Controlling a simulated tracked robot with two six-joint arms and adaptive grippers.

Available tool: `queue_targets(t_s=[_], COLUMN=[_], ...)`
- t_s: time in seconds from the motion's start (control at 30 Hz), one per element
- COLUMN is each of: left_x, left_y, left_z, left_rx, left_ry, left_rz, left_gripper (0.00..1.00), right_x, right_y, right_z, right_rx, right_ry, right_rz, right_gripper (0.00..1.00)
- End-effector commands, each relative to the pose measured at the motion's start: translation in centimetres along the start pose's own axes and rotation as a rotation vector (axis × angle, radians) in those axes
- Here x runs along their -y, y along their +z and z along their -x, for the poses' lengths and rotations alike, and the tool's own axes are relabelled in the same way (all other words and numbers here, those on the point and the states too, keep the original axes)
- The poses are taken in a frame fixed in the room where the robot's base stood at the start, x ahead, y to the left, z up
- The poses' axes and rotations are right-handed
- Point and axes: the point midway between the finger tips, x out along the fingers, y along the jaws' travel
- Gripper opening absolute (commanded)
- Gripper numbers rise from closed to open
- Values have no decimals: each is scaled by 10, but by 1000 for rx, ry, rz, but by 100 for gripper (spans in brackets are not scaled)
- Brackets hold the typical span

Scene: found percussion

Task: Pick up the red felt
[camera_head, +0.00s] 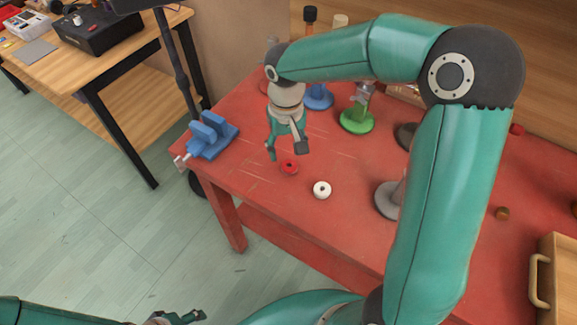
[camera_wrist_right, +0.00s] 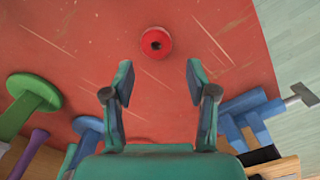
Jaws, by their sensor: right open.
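The red felt (camera_head: 289,167) is a small red ring with a dark centre hole, lying flat on the red workbench (camera_head: 250,180). In the right wrist view the red felt (camera_wrist_right: 156,34) lies beyond the fingertips, roughly centred between them. My right gripper (camera_head: 286,151) is open and empty, pointing down close above the felt; its two fingers also show apart in the right wrist view (camera_wrist_right: 159,78). My left gripper (camera_head: 181,317) shows only partly at the bottom edge, away from the bench, and its jaw opening is unclear.
A white ring (camera_head: 321,190) lies right of the red felt. A blue vise (camera_head: 209,135) sits at the bench's left edge. Stands with green (camera_head: 356,121), blue (camera_head: 318,98) and grey (camera_head: 386,201) bases stand behind and right. A wooden box (camera_head: 558,270) is at far right.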

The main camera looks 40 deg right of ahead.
Motion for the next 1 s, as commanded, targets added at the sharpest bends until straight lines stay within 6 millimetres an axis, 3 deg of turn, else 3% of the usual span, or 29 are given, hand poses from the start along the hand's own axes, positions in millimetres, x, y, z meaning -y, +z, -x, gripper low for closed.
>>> queue_targets(t_s=[0.4,0.67,0.87,1.0], left_x=[-1,-1,-1,-1], left_y=[0,0,0,0], left_z=[4,3,3,3], left_rx=[0,0,0,0], left_ry=[0,0,0,0], left_rz=[0,0,0,0], left_gripper=[56,56,56,56], right_x=[1,1,1,1], right_y=[7,7,7,7], right_z=[-48,-51,-51,-51], right_rx=[3,1,1,1], right_ry=[1,0,0,0], right_rz=[1,1,1,1], right_gripper=[57,57,29,29])
